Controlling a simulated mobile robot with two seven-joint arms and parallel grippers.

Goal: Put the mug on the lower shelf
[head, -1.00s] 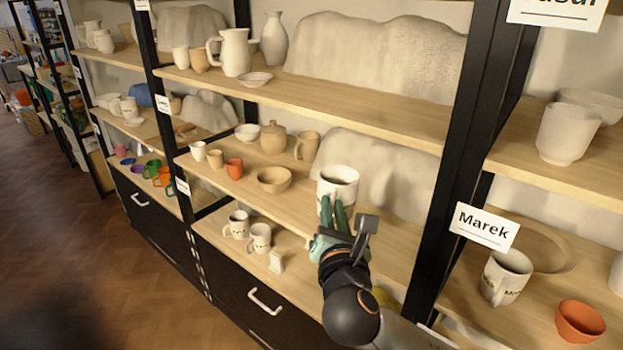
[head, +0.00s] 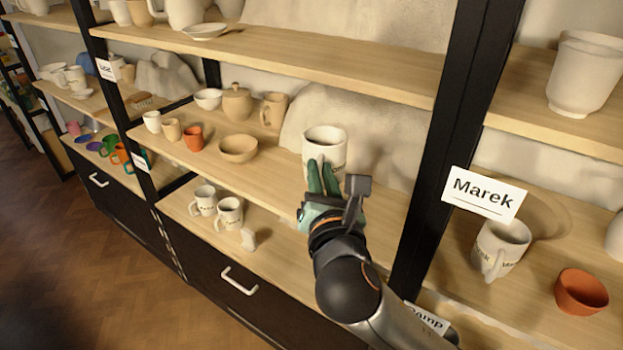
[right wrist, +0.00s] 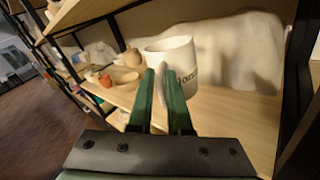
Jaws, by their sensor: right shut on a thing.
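A white mug (head: 325,143) with dark lettering is at the middle shelf (head: 205,167), near its right end. My right gripper (head: 316,173) is shut on the mug's handle from the front. In the right wrist view the fingers (right wrist: 165,92) stand on either side of the handle, and the mug (right wrist: 176,60) is upright. I cannot tell whether its base touches the shelf. The lower shelf (head: 275,250) is directly below, partly hidden by my right arm. My left gripper is not in view.
Two lettered mugs (head: 229,212) and a small white item (head: 248,239) stand on the lower shelf's left part. A wooden bowl (head: 238,149) and small cups are left of the held mug. A black upright (head: 440,150) stands to the right, beside the Marek label (head: 484,194).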

